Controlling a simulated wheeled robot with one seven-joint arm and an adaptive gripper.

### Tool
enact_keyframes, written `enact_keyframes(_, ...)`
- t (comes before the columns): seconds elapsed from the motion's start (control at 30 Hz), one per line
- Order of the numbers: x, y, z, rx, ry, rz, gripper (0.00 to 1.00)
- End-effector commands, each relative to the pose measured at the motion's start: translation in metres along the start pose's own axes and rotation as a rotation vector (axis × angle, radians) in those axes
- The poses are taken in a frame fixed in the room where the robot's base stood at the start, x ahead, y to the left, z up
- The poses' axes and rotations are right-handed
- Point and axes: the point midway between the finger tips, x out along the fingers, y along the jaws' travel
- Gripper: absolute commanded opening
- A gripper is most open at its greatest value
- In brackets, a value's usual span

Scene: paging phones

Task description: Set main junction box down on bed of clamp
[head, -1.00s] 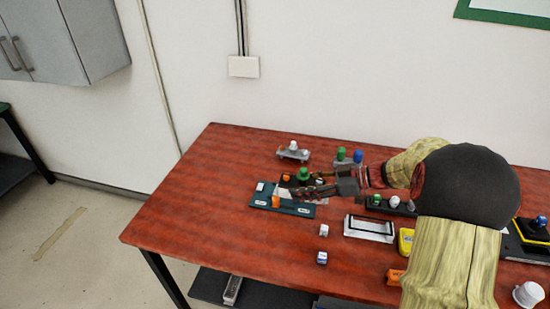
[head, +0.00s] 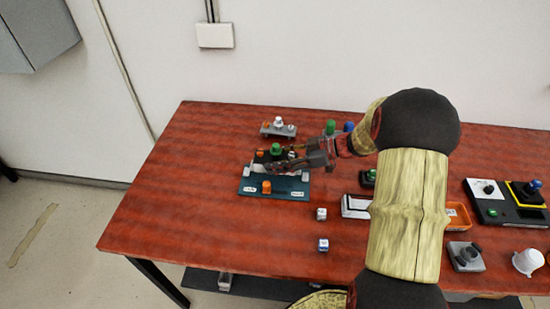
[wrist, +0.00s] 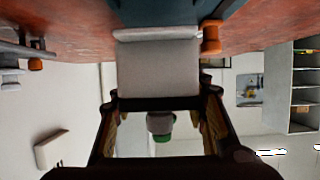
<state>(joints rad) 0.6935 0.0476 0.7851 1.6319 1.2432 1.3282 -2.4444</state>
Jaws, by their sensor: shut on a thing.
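A dark box with a green knob (head: 276,148), which I take as the main junction box, is partly hidden by my gripper in the head view. My gripper (head: 266,168) is shut on it. In the wrist view the dark box edge (wrist: 160,103) spans my fingers, with a green-capped grey knob (wrist: 160,126) beyond. The clamp has a teal base (head: 282,190) with labels and an orange knob (head: 267,187). Its pale grey block (wrist: 158,72), apparently the bed, lies right by the box in the wrist view. I cannot tell whether they touch.
A grey fixture with white knobs (head: 278,127) stands behind the clamp. A control panel (head: 505,202), orange tray (head: 458,216) and white cup (head: 527,262) are at right. The left tabletop is clear.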

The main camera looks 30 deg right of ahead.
Motion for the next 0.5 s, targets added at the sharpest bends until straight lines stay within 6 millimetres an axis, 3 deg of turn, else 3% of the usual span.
enact_keyframes(0.3,0.008,0.0,0.02,0.0,0.0,0.0,0.12)
enact_keyframes(0.5,0.008,0.0,0.018,-0.001,0.0,0.0,0.12)
